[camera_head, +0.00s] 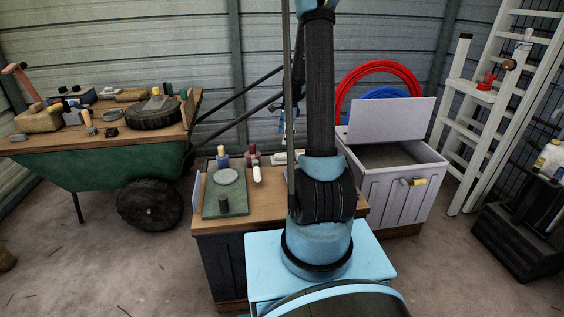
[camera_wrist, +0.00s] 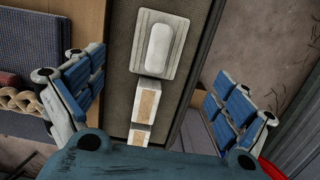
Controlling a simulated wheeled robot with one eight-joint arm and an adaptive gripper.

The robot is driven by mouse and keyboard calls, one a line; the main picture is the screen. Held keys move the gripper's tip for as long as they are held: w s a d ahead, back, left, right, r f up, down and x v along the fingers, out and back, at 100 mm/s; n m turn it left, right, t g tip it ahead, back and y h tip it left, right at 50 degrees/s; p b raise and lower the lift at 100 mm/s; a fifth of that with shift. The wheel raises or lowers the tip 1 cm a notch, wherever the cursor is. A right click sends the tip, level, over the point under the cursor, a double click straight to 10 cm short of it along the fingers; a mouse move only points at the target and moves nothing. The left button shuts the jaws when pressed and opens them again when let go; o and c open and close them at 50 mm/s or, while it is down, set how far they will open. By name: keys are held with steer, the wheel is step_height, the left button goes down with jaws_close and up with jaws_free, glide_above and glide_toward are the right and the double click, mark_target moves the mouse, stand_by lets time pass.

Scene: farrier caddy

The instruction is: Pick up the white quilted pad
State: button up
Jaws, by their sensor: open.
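In the wrist view, a pale square piece (camera_wrist: 172,20) with a rounded white block on it (camera_wrist: 158,47) lies on a grey-brown surface. I cannot tell whether it is the white quilted pad; no quilting shows clearly. Two white-edged tan pieces (camera_wrist: 146,103) lie just below it in the picture. My gripper (camera_wrist: 158,72) is open and empty, with one blue-padded finger on each side of these things. It appears apart from them. In the head view my arm hides part of the cabinet top, and I cannot make out the gripper there.
A wooden-topped cabinet (camera_head: 268,206) holds a green board (camera_head: 214,208) and small bottles. A grey bin (camera_head: 385,195) with a raised lid stands right of it. A loaded green wheelbarrow (camera_head: 100,165) is at left, a white ladder (camera_head: 480,130) at right. Floor between wheelbarrow and cabinet is clear.

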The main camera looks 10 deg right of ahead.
mark_target(283, 153)
steer(key=shift+s+a+f, duration=0.1)
steer(key=shift+a+f, duration=0.1)
steer(key=shift+f, duration=1.55)
steer(key=shift+w+a+f, duration=0.1)
steer(key=shift+a+f, duration=0.15)
steer(key=shift+f, duration=1.45)
steer(key=shift+s+a+f, duration=0.1)
steer(key=shift+a+f, duration=0.1)
steer(key=shift+f, duration=1.55)
steer(key=c, duration=1.2)
